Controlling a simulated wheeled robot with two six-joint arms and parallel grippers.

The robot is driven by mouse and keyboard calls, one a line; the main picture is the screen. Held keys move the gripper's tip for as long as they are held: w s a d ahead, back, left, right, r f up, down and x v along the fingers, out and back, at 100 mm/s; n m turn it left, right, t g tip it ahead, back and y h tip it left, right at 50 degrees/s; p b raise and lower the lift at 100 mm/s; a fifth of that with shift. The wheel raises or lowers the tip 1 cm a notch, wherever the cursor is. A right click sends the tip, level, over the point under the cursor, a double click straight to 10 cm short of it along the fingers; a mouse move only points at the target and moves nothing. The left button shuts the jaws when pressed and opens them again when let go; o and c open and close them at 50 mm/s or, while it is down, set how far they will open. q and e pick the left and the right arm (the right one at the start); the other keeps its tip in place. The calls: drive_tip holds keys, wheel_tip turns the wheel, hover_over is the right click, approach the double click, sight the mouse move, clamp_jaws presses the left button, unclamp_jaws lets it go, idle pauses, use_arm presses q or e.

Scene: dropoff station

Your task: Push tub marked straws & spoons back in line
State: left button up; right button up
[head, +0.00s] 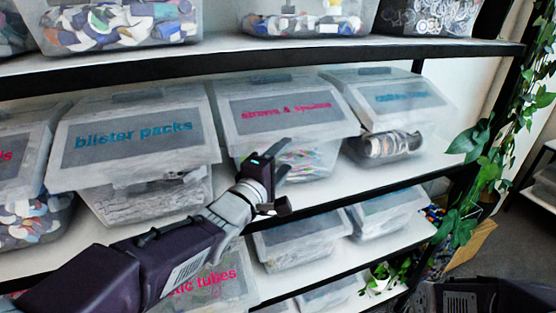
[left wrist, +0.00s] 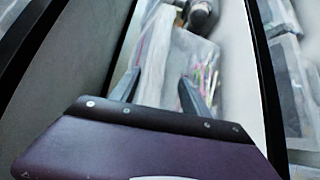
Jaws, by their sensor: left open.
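The tub marked straws & spoons (head: 285,122) is a clear, lidded tub with pink lettering on a grey label, on the middle shelf. Colourful straws show through its front. It stands between the blister packs tub (head: 135,133) and a blue-lettered tub (head: 395,97). I cannot tell exactly how far its front stands from the line of its neighbours. My left gripper (head: 284,177) is open in front of its lower front and hides part of it. In the left wrist view, the two fingers (left wrist: 160,92) stand apart before the tub with the straws (left wrist: 207,78). Contact is unclear. My right gripper is not in view.
The white shelf (head: 225,228) has a black front edge and a bare strip before the tubs. Another shelf with tubs (head: 330,20) is above, and more tubs (head: 300,243) stand below. A leafy plant (head: 490,140) hangs by the right post.

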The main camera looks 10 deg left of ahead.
sight(299, 141)
use_arm(q)
drive_tip(key=p+x, duration=0.1)
drive_tip(key=x, duration=0.2)
drive_tip(key=p+x, duration=0.1)
drive_tip(key=x, duration=0.3)
drive_tip(key=shift+r, duration=0.25)
drive_tip(key=shift+w+p, duration=0.25)
drive_tip(key=shift+p, duration=0.1)
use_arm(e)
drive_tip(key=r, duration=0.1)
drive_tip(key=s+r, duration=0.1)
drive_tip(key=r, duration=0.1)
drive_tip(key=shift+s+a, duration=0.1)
use_arm(q)
drive_tip(key=shift+w+d, duration=0.1)
drive_tip(key=shift+w, duration=0.1)
clamp_jaws()
drive_tip(key=shift+s+f, duration=0.1)
drive_tip(key=shift+f, duration=0.05)
